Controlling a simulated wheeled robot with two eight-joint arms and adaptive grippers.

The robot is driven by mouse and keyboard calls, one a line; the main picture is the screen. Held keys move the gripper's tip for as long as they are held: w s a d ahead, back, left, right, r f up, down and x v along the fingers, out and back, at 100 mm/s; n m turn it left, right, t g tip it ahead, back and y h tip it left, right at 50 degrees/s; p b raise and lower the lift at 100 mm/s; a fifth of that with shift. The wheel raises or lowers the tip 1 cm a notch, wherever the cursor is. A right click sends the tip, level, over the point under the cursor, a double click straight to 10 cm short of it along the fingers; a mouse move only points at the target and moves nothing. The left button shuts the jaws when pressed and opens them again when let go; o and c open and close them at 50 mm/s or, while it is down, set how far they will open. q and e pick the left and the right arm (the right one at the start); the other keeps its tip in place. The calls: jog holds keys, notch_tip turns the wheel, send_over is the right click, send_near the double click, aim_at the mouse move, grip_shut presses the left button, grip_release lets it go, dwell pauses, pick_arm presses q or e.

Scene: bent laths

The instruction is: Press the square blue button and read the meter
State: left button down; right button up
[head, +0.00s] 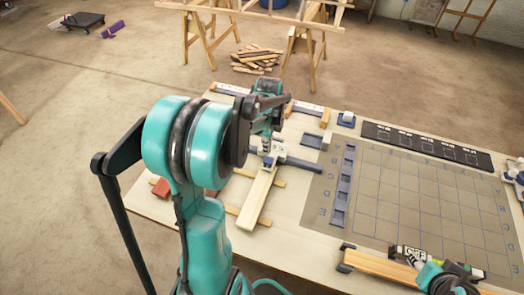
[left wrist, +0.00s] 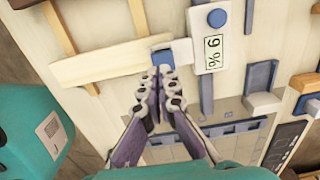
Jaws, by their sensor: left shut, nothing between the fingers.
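The meter (left wrist: 203,42) is a white unit with a round blue button (left wrist: 217,17) and a small display (left wrist: 213,52). The display stands sideways and shows one digit, 6 or 9, with a percent sign. A square blue button (left wrist: 162,57) sits beside the white block at the meter's left, near the end of a pale lath (left wrist: 110,62). My left gripper (left wrist: 163,72) is shut and empty, its tips right at the square button; I cannot tell whether they touch. In the head view it (head: 267,148) points down over the meter (head: 278,156).
The lath (head: 258,198) lies across thin wooden strips on the table (head: 300,235). A gridded mat (head: 400,195) and a black strip (head: 425,143) lie to the right. A dark blue slotted rail (head: 342,185) stands by the mat. A wooden bar (head: 380,267) lies near the front.

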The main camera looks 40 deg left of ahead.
aim_at(269, 161)
pick_arm(q)
notch_tip(269, 161, up, 8)
jog(key=p, duration=0.1)
jog(key=shift+w+d+r+p, duration=0.15)
jog(key=shift+w+r+p, duration=0.1)
jog(key=shift+p, duration=0.15)
dwell(0.5)
jog(key=s+d+f+n+t+b, duration=0.2)
jog(key=s+d+n+t+b, duration=0.1)
jog(key=s+d+n, duration=0.2)
jog(key=s+d+f+n+t+b, duration=0.3)
jog(key=s+d+n, duration=0.3)
jog(key=d+n, duration=0.3)
jog(key=d+t+b, duration=0.1)
jog(key=d, duration=0.3)
jog(key=shift+s+d, duration=0.15)
